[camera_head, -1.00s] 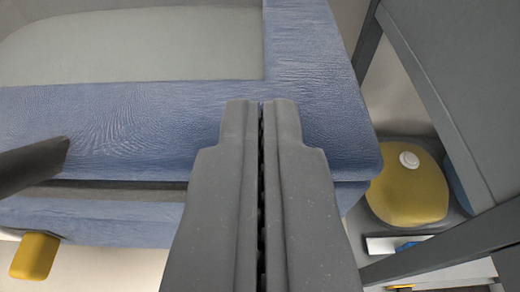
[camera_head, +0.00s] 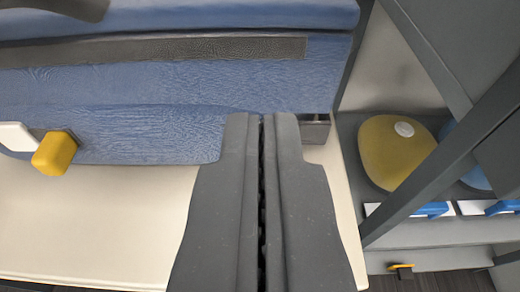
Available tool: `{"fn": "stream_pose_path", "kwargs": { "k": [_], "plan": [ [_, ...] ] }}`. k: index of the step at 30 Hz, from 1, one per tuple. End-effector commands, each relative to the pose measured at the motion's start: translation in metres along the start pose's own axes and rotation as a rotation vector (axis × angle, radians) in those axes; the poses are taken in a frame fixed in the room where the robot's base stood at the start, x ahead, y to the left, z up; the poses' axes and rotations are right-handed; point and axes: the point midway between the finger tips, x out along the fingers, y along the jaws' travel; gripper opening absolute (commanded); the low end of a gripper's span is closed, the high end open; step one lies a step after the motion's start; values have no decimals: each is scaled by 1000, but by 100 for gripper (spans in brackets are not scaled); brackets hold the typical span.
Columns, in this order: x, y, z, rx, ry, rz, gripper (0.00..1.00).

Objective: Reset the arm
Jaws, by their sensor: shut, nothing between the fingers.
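My gripper (camera_head: 262,118) points up the picture from the bottom centre, its two grey fingers pressed together with nothing between them. Its tips overlap the lower edge of a blue wood-grained front (camera_head: 150,95) in the picture. I cannot tell whether they touch it.
A yellow block (camera_head: 54,153) sits by a white piece at the left. A cream surface (camera_head: 100,220) lies below the blue front. At right, a grey shelf frame (camera_head: 445,170) holds a yellow rounded object (camera_head: 397,152) with a white knob, a partly hidden blue object and blue-and-white pieces.

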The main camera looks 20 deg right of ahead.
Motion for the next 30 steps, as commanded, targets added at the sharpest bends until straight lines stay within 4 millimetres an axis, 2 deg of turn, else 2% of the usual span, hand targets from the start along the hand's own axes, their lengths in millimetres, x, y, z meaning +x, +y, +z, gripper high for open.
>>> {"fn": "stream_pose_path", "kwargs": {
  "k": [4,7,11,14,18,21,27,30],
  "plan": [
    [0,0,1,0,-2,1,0],
    [-1,-8,-1,-13,-15,-18,0],
    [-2,-30,-6,-50,-55,-77,0],
    [-7,-50,-21,-84,-81,-145,0],
    [-12,-68,-54,-117,-89,-234,0],
    [-17,-70,-85,-127,-79,-289,0],
    [-21,-50,-145,-127,-31,-353,0],
    [-21,-37,-167,-121,-8,-367,0]
  ]
}}
